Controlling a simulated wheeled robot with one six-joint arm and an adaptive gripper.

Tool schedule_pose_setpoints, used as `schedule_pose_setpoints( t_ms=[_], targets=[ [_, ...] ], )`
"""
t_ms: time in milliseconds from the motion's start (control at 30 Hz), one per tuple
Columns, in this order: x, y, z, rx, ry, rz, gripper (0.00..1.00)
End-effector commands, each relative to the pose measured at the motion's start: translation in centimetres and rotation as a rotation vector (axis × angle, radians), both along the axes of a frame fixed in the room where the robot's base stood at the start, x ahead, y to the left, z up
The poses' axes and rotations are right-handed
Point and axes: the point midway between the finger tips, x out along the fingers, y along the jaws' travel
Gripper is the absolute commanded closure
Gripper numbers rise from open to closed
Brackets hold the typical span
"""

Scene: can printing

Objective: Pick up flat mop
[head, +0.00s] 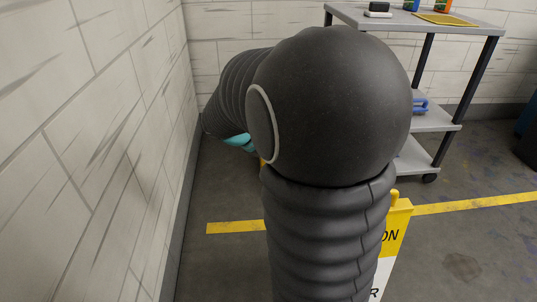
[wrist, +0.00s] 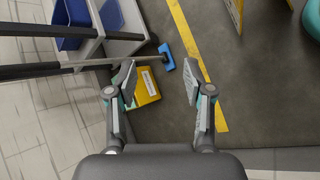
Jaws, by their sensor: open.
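The flat mop's blue head (wrist: 166,57) lies near the floor in the wrist view, just beyond my fingertips and between them. A thin grey pole, which looks like its handle, runs from it to the left, past the left fingertip and toward the cart. My gripper (wrist: 161,75) is open, with a finger on each side and nothing held between them. In the head view my own arm hides the mop and most of my gripper; only a bit of teal shows low behind the arm.
A yellow box-like object (wrist: 147,87) with a white label lies beside the left finger. A grey cart (head: 420,17) stands at back right, with blue bins (wrist: 73,14) in the wrist view. A yellow caution sign (head: 396,228) stands behind my arm. A white wall (head: 85,140) is close on the left.

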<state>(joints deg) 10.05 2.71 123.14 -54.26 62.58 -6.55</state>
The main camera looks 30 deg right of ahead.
Motion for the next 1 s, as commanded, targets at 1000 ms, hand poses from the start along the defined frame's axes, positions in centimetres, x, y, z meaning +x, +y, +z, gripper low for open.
schedule_pose_setpoints(
  t_ms=[1000],
  targets=[
    [16.7,-18.7,-20.3,-0.644,0.758,0.494,0.48]
  ],
)
